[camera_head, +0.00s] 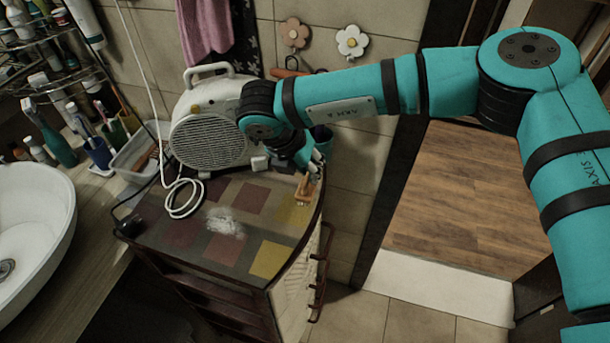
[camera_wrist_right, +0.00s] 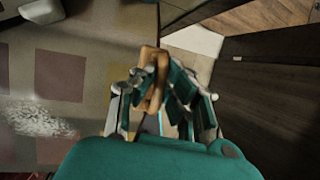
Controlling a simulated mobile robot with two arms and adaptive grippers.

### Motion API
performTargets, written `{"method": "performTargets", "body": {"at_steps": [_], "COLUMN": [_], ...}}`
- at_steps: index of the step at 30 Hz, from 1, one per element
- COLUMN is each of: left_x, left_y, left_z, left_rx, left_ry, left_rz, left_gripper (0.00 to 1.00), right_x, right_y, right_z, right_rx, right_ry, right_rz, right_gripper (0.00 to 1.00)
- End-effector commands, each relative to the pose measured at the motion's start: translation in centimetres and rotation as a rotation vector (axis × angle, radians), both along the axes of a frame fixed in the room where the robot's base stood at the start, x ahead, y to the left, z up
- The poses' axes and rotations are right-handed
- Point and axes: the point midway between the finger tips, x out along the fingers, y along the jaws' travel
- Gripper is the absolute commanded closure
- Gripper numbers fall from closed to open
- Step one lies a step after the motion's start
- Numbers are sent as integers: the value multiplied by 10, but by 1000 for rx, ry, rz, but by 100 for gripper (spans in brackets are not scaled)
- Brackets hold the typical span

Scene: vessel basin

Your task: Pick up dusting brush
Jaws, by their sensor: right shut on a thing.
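The dusting brush (camera_head: 304,193) has a light brown wooden body and is at the right end of the checkered cabinet top (camera_head: 185,245). It also shows in the right wrist view (camera_wrist_right: 148,57), between the fingers. My right gripper (camera_head: 312,172) reaches down over that end of the cabinet and is shut on the brush. In the wrist view its fingers (camera_wrist_right: 163,90) close around the brush from both sides and hide part of it. I cannot tell whether the brush touches the top. My left gripper is not in view.
White powder (camera_head: 225,223) lies mid-cabinet, also in the wrist view (camera_wrist_right: 38,122). A white heater (camera_head: 210,135) and its cable stand behind. A basin (camera_head: 35,225) and bottles are at left. A doorway with wooden floor (camera_head: 450,190) opens at right.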

Motion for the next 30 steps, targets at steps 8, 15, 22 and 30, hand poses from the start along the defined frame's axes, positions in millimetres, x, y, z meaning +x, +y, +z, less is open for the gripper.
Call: {"method": "performTargets", "body": {"at_steps": [8, 15, 22, 30], "left_x": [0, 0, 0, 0], "left_y": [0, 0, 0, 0], "left_z": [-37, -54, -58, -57], "left_rx": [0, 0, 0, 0], "left_ry": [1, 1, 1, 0], "left_rz": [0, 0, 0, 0], "left_gripper": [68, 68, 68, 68], "right_x": [-67, -112, -128, -129], "right_y": [-31, -51, -58, -59], "right_z": [2, 9, 13, 14], "right_rx": [3, 2, 2, 1], "right_ry": [-3, -4, -3, -3], "right_rz": [3, 2, -1, -1], "right_gripper": [100, 100, 100, 100]}}
